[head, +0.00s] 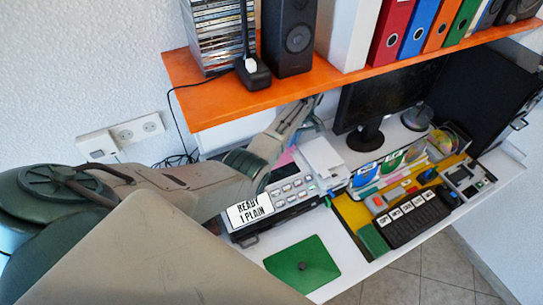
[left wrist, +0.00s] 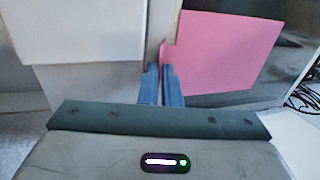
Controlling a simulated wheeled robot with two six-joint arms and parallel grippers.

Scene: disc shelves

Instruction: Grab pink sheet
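The pink sheet (left wrist: 228,48) is large in the left wrist view, just right of my left gripper's (left wrist: 161,72) fingertips. A small corner of it reaches the tips. The two fingers are side by side with only a narrow gap, and I cannot tell whether the sheet is pinched between them. In the head view my left gripper (head: 304,110) is over the desk, left of the monitor. Only a small pink patch of the sheet (head: 285,158) shows there, the rest hidden behind my arm. My right gripper is not in view.
A white box (head: 323,160) stands close to the gripper. The orange shelf (head: 225,105) with speakers and binders hangs above. The monitor (head: 385,98) is at the back. A button panel (head: 285,192), a green plate (head: 300,265) and a yellow tray (head: 352,212) fill the desk.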

